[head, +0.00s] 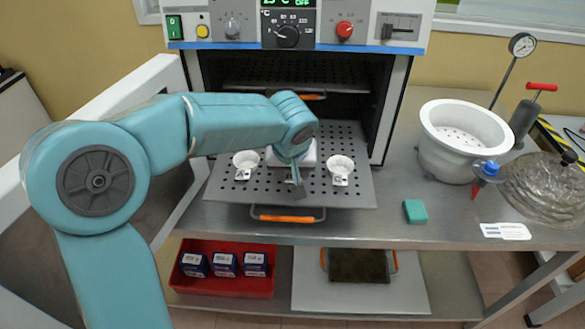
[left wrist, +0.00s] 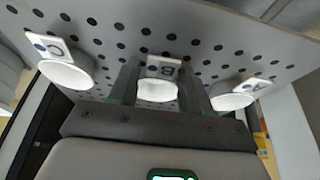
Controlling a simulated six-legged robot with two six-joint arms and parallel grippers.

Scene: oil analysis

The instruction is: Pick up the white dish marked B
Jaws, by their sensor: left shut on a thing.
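The white dish marked B (left wrist: 157,91) shows in the left wrist view between the two fingers of my left gripper (left wrist: 157,96), its B label on the far side. My left gripper (head: 297,186) is shut on this dish, over the middle of the perforated tray (head: 222,188). In the head view the gripper and wrist hide the dish. I cannot tell whether it is clear of the tray. The dish marked A (head: 246,160) stands to the left and the dish marked C (head: 341,165) to the right. My right gripper is not in view.
The tray sticks out of the open oven (head: 388,110) and has an orange handle (head: 287,218). To the right are a white strainer pot (head: 449,165), a teal block (head: 415,211) and a glass desiccator (head: 548,190). A red bin (head: 222,284) is below.

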